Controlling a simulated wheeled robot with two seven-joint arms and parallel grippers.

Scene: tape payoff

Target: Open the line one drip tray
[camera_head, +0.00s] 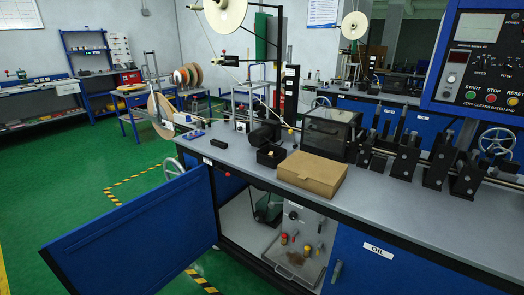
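A flat grey tray (312,271) lies low in the open cabinet under the workbench, below a panel with red and yellow fittings. A brown stain shows on it, and a handle (283,271) is at its front edge. I cannot tell how far the tray is pulled out. The cabinet's blue door (140,238) stands swung open to the left. Neither of my grippers is in view.
A closed blue door with an OIL label (378,250) and a handle (336,271) is right of the opening. A cardboard box (312,174) sits on the grey benchtop (390,205), beside machinery. Green floor is free at the left.

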